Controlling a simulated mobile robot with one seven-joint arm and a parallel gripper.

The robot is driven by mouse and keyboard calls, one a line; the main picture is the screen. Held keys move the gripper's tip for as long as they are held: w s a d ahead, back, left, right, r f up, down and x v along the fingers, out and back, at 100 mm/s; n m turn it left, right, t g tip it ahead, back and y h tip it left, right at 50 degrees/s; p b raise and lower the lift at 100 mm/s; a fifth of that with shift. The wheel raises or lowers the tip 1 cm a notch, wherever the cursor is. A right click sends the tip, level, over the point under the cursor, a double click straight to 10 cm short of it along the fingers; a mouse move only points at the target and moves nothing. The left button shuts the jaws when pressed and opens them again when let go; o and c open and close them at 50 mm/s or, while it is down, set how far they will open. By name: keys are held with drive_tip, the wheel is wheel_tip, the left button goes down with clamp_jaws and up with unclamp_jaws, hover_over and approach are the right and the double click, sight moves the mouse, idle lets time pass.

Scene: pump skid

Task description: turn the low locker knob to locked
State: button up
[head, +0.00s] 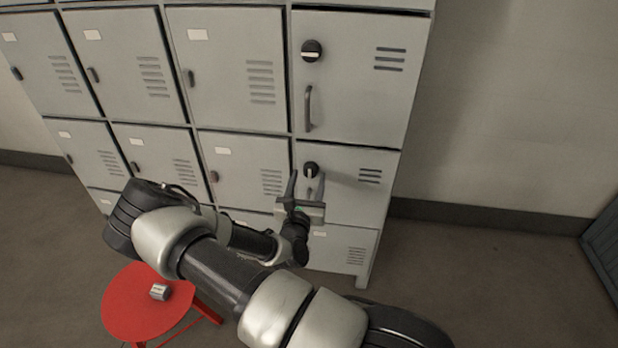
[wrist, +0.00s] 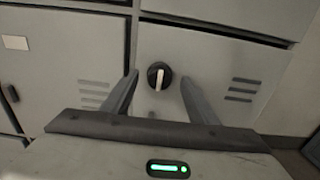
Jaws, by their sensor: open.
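The low locker knob (head: 311,170) is a round black dial with a pale bar, on the lower right locker door (head: 355,205) in the head view. In the wrist view the knob (wrist: 159,76) shows between and beyond the fingertips, its pale bar close to vertical. My gripper (head: 306,186) is open in front of this door, and its fingers (wrist: 158,88) stand to either side of the knob in the wrist view. I cannot tell whether they touch it. The area below the knob is partly hidden by my gripper in the head view.
An upper locker door (head: 350,85) has a similar knob (head: 312,51) with its bar horizontal, and a vertical handle (head: 309,108). A red stool (head: 125,305) with a small box (head: 159,292) stands at lower left.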

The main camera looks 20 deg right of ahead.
sight(310, 170)
drive_tip(key=shift+x, duration=1.2)
drive_tip(key=c, duration=1)
